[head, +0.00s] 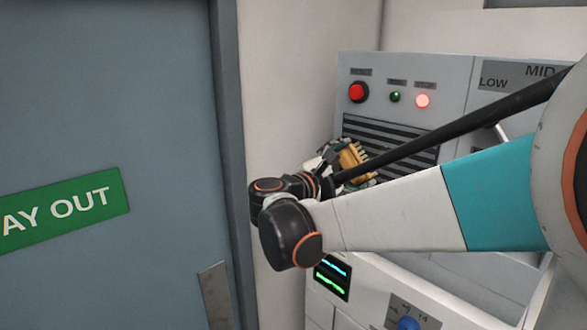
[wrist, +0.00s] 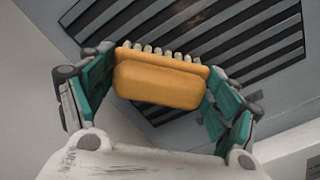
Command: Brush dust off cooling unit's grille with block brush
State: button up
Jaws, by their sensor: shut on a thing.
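The block brush (wrist: 160,82) has an orange-yellow back and a row of pale bristle tufts. My gripper (wrist: 158,88) is shut on it, with a finger on each of its two ends. In the wrist view the tufts point towards the dark slatted grille (wrist: 215,45); I cannot tell whether they touch it. In the head view the brush (head: 355,161) is in front of the left part of the grille (head: 395,135), and my arm hides part of the grille. Dust on the slats cannot be made out.
A display (head: 332,277) and a blue knob (head: 408,324) are below. A blue-grey door (head: 100,100) stands at the left.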

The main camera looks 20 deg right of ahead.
jog(key=shift+w+a, duration=0.25)
jog(key=shift+w, duration=0.35)
jog(key=shift+w+a, duration=0.25)
jog(key=shift+w, duration=0.35)
jog(key=shift+d+r, duration=0.1)
jog(key=shift+r, duration=0.7)
jog(key=shift+s+d+r+p, duration=0.25)
jog(key=shift+s+d+p, duration=0.35)
jog(key=shift+s, duration=1.25)
jog(key=shift+s+d+r+p, duration=0.25)
jog(key=shift+s+d+p, duration=0.35)
jog(key=shift+s, duration=1.2)
jog(key=shift+s+d+r+p, duration=0.35)
jog(key=shift+s+d, duration=0.4)
jog(key=shift+s, duration=1.1)
jog(key=shift+w+a+f+b, duration=0.1)
jog(key=shift+w+a+b, duration=0.55)
jog(key=shift+w, duration=1.2)
jog(key=shift+w+a+f+b, duration=0.1)
jog(key=shift+w+a+b, duration=0.55)
jog(key=shift+w, duration=1.15)
jog(key=shift+w+a+b, duration=0.5)
jog(key=shift+w+a, duration=0.2)
jog(key=shift+w, duration=1.15)
jog(key=v, duration=0.6)
jog(key=shift+s+a, duration=0.1)
jog(key=shift+a, duration=0.05)
